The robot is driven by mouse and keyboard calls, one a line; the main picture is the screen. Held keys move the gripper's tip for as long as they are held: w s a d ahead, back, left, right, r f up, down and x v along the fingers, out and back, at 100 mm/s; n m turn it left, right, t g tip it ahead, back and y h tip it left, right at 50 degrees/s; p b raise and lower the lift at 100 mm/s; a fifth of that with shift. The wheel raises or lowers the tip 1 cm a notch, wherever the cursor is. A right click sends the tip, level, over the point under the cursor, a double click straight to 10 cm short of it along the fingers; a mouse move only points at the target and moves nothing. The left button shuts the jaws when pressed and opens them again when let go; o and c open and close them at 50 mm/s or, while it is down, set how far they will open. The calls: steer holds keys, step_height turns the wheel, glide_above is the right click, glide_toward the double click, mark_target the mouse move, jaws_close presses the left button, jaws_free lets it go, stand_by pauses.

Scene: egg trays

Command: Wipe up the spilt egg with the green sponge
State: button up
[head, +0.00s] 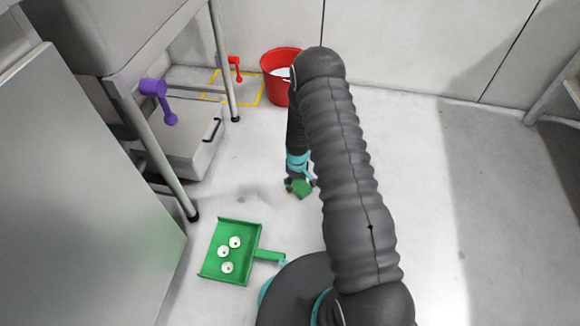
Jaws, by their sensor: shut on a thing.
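My gripper (298,183) hangs low over the pale floor near the middle of the head view. It is shut on the green sponge (302,189), which shows just below its fingers. I cannot tell whether the sponge touches the floor. I cannot make out the spilt egg for certain. Faint grey patches (248,194) lie on the floor left of the sponge, and they may be only shadow. My arm covers the floor to the right of the gripper.
A green dustpan (250,232) with a few whitish pieces lies on the floor at lower left. A red bucket (270,63) stands at the back by a yellow floor marking. A grey box (180,150) and metal table legs (226,75) stand at left. Floor at right is clear.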

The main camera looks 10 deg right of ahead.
steer(key=shift+r+p, duration=0.55)
steer(key=shift+r, duration=0.95)
steer(key=shift+f, duration=0.15)
